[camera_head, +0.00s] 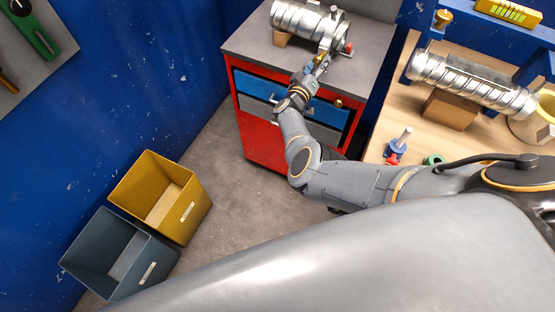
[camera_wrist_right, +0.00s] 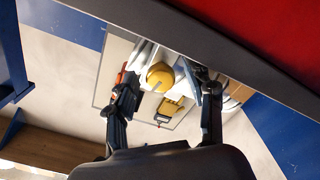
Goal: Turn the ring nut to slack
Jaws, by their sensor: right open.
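A silver spiral duct (camera_head: 296,20) lies on the grey top of a red cabinet, with a clamp band (camera_head: 331,33) around its right end. A small brass-coloured piece (camera_head: 318,59), perhaps the ring nut, shows below the band, partly hidden by my right gripper (camera_head: 319,68). The gripper reaches up to the cabinet's front edge. In the right wrist view my right gripper (camera_wrist_right: 165,86) has its fingers spread apart. A round yellow piece (camera_wrist_right: 160,75) shows between them, and I cannot tell whether it is the ring nut or how far off it is. My left gripper is not in view.
A workbench (camera_head: 400,118) at the right carries a second duct (camera_head: 475,84) on a wooden block. A yellow bin (camera_head: 190,212) and a grey bin (camera_head: 100,245) stand on the floor at left. The floor between is clear.

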